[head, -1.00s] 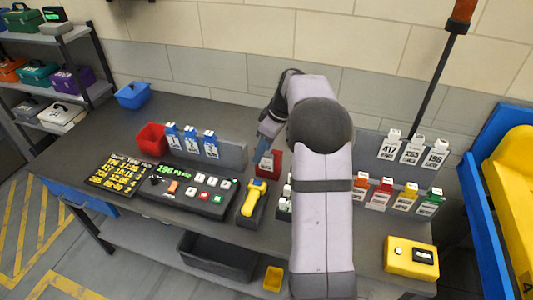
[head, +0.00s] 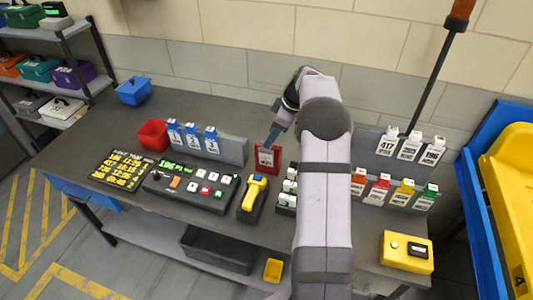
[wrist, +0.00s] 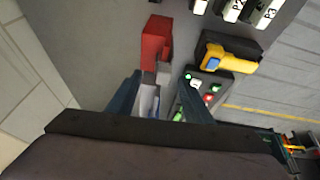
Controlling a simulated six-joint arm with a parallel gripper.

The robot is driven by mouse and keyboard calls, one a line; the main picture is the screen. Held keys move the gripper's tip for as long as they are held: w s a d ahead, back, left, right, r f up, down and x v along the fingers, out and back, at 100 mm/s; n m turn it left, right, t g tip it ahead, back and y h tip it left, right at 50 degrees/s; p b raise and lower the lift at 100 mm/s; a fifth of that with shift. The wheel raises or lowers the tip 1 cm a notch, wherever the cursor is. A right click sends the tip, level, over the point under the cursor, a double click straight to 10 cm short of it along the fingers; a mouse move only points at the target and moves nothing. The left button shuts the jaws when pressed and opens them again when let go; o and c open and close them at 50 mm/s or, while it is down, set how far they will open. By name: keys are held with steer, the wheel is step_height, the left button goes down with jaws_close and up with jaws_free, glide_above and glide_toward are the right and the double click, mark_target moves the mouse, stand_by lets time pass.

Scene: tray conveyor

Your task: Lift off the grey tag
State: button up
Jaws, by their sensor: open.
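A red stand (head: 266,155) with a pale label card on its front stands near the middle of the bench. My gripper (head: 271,138) is above and just behind it, fingers pointing down. In the wrist view the red stand (wrist: 156,40) lies beyond the open fingers. A small grey piece (wrist: 163,72) at its near end and a pale piece (wrist: 150,100) show between the fingers of my gripper (wrist: 162,80). I cannot tell for sure which is the grey tag, nor whether a finger touches anything.
Blue tags (head: 191,137) hang on a grey rack to the left. A yellow scanner (head: 254,190) and a button panel (head: 190,187) lie in front. Coloured tags (head: 394,188) and white tags (head: 411,147) stand to the right. The bench's back left is mostly clear.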

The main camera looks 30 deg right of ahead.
mark_target(267, 152)
steer(key=shift+w+a+f+p, duration=0.1)
steer(key=shift+a+f+p, duration=0.2)
steer(key=shift+f+p, duration=0.25)
steer(key=shift+p+x, duration=1)
steer(key=shift+x, duration=1)
steer(key=c, duration=1.2)
